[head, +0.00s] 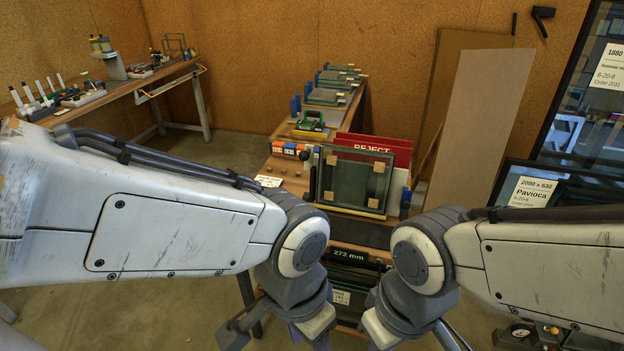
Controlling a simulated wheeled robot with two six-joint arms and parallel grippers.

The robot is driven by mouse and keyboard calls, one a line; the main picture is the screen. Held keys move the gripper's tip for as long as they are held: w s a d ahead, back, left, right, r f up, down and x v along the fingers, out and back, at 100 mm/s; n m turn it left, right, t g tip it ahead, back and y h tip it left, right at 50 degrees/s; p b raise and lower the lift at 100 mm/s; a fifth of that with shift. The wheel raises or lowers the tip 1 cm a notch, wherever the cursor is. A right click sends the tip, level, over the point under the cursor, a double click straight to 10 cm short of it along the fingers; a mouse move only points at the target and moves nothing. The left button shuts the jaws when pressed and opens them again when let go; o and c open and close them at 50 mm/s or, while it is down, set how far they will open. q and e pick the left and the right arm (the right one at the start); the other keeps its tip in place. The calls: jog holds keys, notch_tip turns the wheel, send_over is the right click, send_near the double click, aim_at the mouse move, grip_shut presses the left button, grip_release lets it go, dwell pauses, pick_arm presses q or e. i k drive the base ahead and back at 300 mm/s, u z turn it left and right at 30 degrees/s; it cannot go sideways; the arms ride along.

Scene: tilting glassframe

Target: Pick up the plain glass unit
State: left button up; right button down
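A glass unit (340,181) with a dark edge and several small tan pads near its corners stands upright at the near end of the long bench. It is in front of the red REJECT board (372,147). No other glass there shows clearly enough to compare with it. My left gripper (283,335) points down at the bottom of the head view, below and left of the unit. My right gripper (408,338) points down at the bottom, below and right of it. Both are apart from the unit. Their fingertips are cut off or hidden, so their opening is unclear.
The long bench (291,167) carries several more glass units (339,79) at its back. Framed panes with paper labels (531,192) lean at the right, beside a tall beige board (482,125). A tool bench (130,83) stands at the back left. Open floor lies between the benches.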

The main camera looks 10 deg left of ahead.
aim_at(353, 181)
jog(key=z, duration=0.25)
jog(key=i, duration=1.25)
jog(key=u, duration=0.4)
